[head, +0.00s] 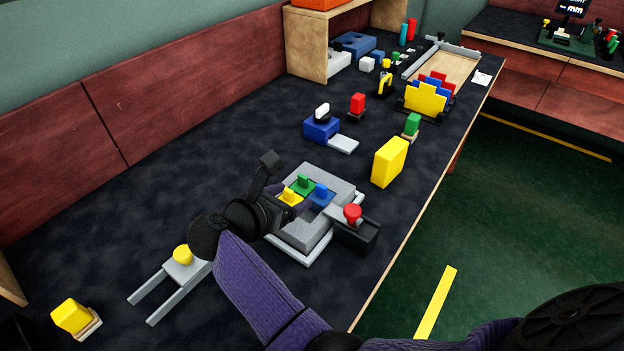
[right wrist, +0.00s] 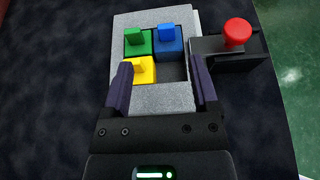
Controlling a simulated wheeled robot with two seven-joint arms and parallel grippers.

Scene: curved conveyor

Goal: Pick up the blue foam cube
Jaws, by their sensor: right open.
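The blue foam cube (head: 321,194) sits in a square recess of a grey foam block (head: 329,181), with a knob on top. It also shows in the right wrist view (right wrist: 168,42) at the back right of the recess. A green cube (right wrist: 138,42) is left of it, and a yellow cube (right wrist: 139,70) is at the front left. The front right spot is empty. My right gripper (right wrist: 162,78) is open and empty, its fingers spread over the near part of the block, short of the blue cube. My left gripper is not in view.
A black box with a red button (head: 352,214) adjoins the block's right side. A yellow block (head: 389,162) stands behind it. A blue box (head: 321,128) with a grey plate is farther back. A grey fork-shaped piece (head: 165,284) lies front left. The table edge runs along the right.

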